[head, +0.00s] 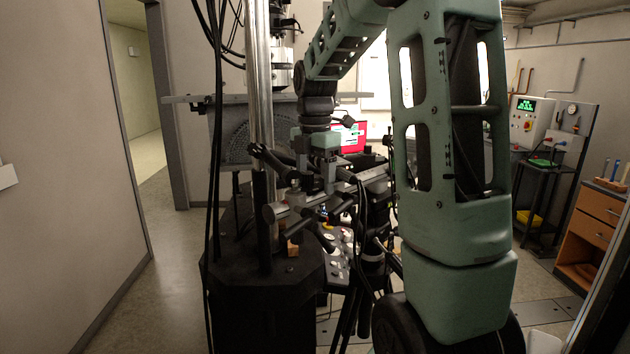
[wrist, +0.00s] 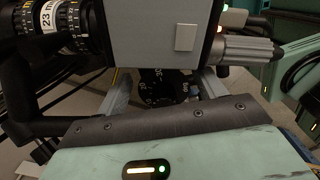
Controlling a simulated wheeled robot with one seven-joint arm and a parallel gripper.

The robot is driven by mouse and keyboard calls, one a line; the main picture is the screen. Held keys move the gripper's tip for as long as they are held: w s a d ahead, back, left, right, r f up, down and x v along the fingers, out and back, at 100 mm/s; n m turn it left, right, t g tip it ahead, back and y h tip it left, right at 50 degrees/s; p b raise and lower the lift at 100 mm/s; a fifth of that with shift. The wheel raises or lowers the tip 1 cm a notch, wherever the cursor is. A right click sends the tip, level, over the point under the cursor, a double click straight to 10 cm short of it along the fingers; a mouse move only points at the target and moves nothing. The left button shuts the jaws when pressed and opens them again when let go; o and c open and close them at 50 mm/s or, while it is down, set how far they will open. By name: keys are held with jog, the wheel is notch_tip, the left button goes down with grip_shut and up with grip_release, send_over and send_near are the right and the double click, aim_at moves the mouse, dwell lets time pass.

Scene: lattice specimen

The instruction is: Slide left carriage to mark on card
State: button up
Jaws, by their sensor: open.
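My gripper (wrist: 162,88) is open in the wrist view, with one pale metal finger on each side and a black dial with white numbers (wrist: 160,90) beyond the gap. A grey box-shaped body (wrist: 165,32) crosses the top of that view close to the fingers; I cannot tell whether they touch it. In the head view my gripper's green wrist (head: 322,142) hangs over a cluster of dark rods and clamps, and its fingertips are hard to make out there. I cannot clearly pick out the left carriage, the card or its mark in either view.
A lens marked 23 mm (wrist: 50,22) and a grey ribbed knob (wrist: 245,50) flank the grey body. In the head view, a vertical steel column (head: 259,80), a horizontal beam (head: 235,99) and hanging black cables crowd my arm. Floor (head: 165,300) is free at left.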

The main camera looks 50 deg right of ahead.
jog(key=shift+f, duration=1)
grip_shut()
jog(key=shift+s+d+p, duration=0.2)
jog(key=shift+d+p, duration=0.2)
jog(key=shift+d, duration=0.45)
jog(key=shift+s+d+p, duration=0.15)
jog(key=shift+d+p, duration=0.2)
jog(key=shift+d, duration=0.5)
grip_release()
jog(key=shift+r, duration=0.1)
notch_tip(320, 180, up, 6)
jog(key=p, duration=0.5)
